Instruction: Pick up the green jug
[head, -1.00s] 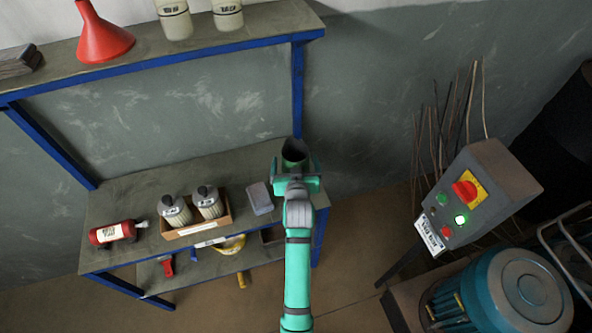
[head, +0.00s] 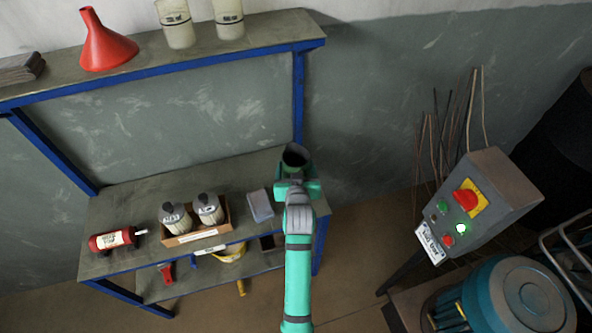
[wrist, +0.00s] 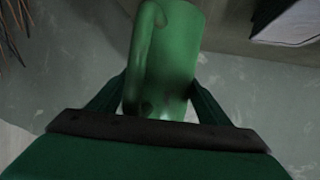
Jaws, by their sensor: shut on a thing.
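The green jug (wrist: 172,62) fills the middle of the wrist view, between the two fingers of my gripper (wrist: 160,95). Its handle faces left in that view. In the head view the jug (head: 295,157) shows its dark open mouth at the right end of the middle shelf, just beyond my gripper (head: 297,182). My gripper is shut on the jug. The arm hides the jug's lower part in the head view, so I cannot tell whether its base touches the shelf.
On the shelf (head: 130,205) left of the jug are a grey block (head: 260,205), a cardboard box (head: 197,234) with two bottles, and a red bottle (head: 112,239). A red funnel (head: 105,45) stands on the upper shelf. A control box (head: 480,205) stands at right.

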